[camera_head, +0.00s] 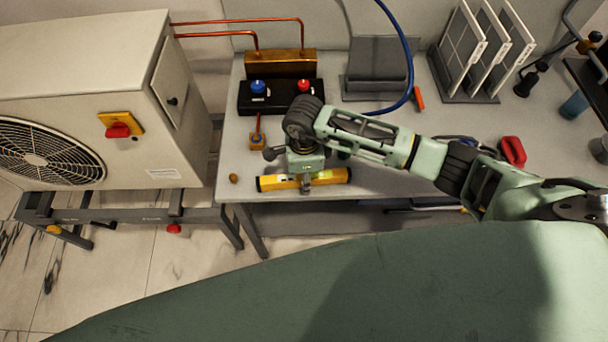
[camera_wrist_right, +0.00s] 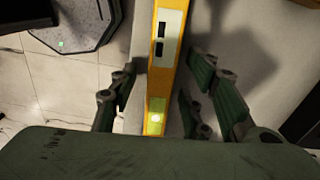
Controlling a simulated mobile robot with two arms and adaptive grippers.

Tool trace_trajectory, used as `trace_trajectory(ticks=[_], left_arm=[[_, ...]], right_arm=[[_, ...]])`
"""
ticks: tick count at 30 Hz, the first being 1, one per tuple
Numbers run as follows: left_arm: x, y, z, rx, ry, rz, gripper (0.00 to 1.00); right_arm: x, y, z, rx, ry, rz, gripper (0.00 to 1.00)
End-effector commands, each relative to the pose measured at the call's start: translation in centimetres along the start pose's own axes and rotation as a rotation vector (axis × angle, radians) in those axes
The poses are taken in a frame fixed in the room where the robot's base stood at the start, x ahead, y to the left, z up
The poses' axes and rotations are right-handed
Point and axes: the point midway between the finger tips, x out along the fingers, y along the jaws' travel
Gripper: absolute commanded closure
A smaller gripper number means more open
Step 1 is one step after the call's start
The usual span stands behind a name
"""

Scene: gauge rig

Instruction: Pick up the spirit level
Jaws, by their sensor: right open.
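The yellow spirit level (camera_head: 331,177) lies near the front edge of the grey worktable (camera_head: 390,178), left of the table's middle. Its ends are dark and a vial shows bright. My right gripper (camera_head: 306,184) is directly above its middle and hides part of it. In the right wrist view the spirit level (camera_wrist_right: 168,80) runs between the open fingers of my right gripper (camera_wrist_right: 163,72), with a gap visible on each side. My left gripper is not in view.
A black box with blue and red knobs (camera_head: 281,96) stands behind the spirit level, with a brass block (camera_head: 280,63) and copper pipes. A blue hose (camera_head: 410,70) curves down to the table. A red object (camera_head: 512,151) lies at right. A fan unit (camera_head: 80,100) stands left.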

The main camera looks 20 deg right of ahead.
Motion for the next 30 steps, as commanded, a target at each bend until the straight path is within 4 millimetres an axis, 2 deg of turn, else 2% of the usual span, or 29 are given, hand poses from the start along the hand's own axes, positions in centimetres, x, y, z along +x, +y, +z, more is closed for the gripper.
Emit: trace_trajectory(ticks=[8, 23, 30], left_arm=[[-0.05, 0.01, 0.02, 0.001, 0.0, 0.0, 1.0], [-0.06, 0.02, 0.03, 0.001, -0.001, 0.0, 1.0], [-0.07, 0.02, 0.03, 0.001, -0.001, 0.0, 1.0]], right_arm=[[0.41, -0.02, 0.05, -0.001, -0.002, -0.001, 0.56], [0.36, -0.03, 0.04, 0.0, -0.002, -0.001, 1.0], [0.31, -0.06, 0.06, 0.0, -0.003, -0.002, 1.0]])
